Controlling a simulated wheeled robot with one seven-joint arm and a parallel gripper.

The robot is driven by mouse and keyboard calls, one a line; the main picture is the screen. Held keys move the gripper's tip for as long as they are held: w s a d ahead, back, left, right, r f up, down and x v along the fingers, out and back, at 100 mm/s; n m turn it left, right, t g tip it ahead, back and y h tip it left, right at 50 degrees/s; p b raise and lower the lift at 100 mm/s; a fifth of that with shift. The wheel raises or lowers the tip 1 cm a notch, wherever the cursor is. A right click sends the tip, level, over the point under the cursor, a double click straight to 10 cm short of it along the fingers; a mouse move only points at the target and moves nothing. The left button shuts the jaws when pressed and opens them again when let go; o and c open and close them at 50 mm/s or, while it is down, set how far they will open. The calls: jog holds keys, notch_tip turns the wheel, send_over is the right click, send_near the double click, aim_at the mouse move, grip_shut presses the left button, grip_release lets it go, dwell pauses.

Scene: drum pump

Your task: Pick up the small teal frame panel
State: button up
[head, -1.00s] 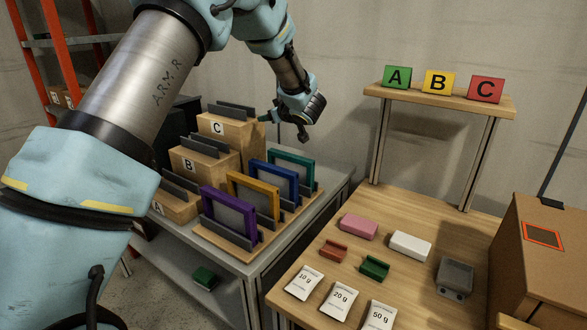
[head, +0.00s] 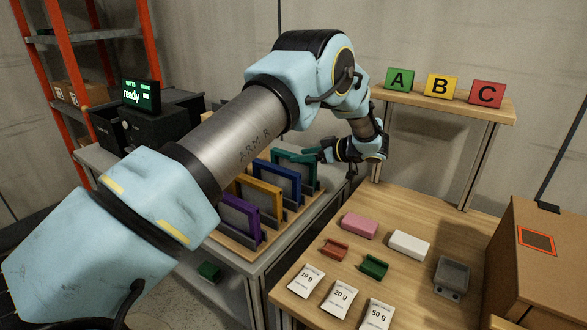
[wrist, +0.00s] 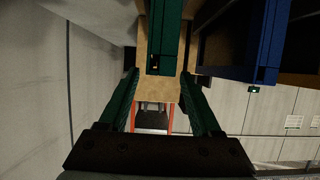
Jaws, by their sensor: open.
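The small teal frame panel (head: 308,160) stands upright in the slotted rack (head: 232,250), last in the row at the far right end. My gripper (head: 318,153) is open at the panel's right side, level with its upper part. In the wrist view the panel's teal edge (wrist: 165,45) lies between and ahead of the two green fingers of my gripper (wrist: 161,78), with space on both sides. Whether they touch it, I cannot tell. The blue panel (head: 282,184) stands in front of it and shows to the right in the wrist view (wrist: 245,35).
An orange panel (head: 262,200) and a purple panel (head: 238,216) stand nearer in the rack. My arm hides the stepped blocks behind. A wooden table (head: 400,205) with small parts is at right, under a shelf with A, B, C signs (head: 440,87). A display (head: 141,96) reads ready.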

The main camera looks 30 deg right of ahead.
aim_at(294, 155)
jog(key=shift+p+x, duration=0.95)
jog(key=shift+x, duration=1.25)
grip_shut()
jog(key=shift+r, duration=0.1)
